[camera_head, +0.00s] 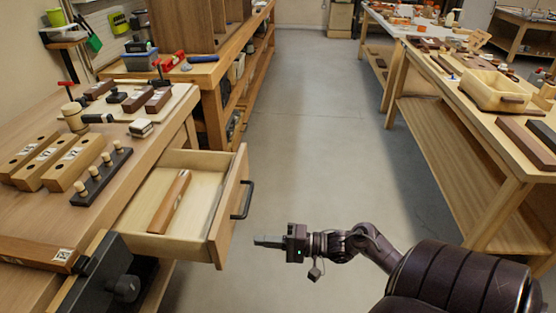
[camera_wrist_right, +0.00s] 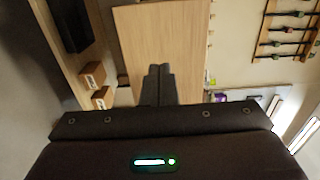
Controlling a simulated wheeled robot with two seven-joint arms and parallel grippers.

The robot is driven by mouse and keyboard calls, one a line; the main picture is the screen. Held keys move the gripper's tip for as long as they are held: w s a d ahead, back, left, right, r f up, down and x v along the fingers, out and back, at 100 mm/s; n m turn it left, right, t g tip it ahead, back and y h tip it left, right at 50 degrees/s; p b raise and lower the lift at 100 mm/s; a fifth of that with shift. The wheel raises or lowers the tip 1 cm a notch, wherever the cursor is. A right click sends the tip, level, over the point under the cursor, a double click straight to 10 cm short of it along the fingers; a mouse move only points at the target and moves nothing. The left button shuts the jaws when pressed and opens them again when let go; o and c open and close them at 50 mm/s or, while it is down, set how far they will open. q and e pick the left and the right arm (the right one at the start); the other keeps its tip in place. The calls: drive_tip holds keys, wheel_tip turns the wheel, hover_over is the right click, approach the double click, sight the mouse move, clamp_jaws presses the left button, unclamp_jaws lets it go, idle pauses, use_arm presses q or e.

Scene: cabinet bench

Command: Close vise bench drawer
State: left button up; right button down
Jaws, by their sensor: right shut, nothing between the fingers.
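The vise bench (camera_head: 150,137) stands at the left in the head view. Its drawer (camera_head: 226,207) is pulled well out and has a dark bar handle (camera_head: 243,200) on its front. A brown wooden bar (camera_head: 170,201) lies inside the drawer. A black vise (camera_head: 112,281) is fixed at the bench's near end. My right gripper (camera_head: 258,241) is shut and empty, to the right of the drawer front and apart from it. In the right wrist view its fingers (camera_wrist_right: 158,84) are together, with a pale wooden panel (camera_wrist_right: 165,35) beyond them. My left gripper is not in view.
Wooden blocks (camera_head: 78,163), a black peg strip (camera_head: 103,177) and a mallet (camera_head: 73,116) lie on the bench top. Another bench (camera_head: 226,67) stands behind. A long table (camera_head: 492,125) runs along the right. The grey floor (camera_head: 310,130) between is clear.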

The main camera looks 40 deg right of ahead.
sight(226, 237)
drive_tip(key=x, duration=0.6)
drive_tip(key=shift+w+a, duration=0.25)
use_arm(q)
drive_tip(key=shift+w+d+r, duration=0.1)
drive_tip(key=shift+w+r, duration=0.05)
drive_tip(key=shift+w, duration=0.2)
use_arm(e)
drive_tip(key=shift+w+a, duration=0.15)
drive_tip(key=shift+w, duration=0.05)
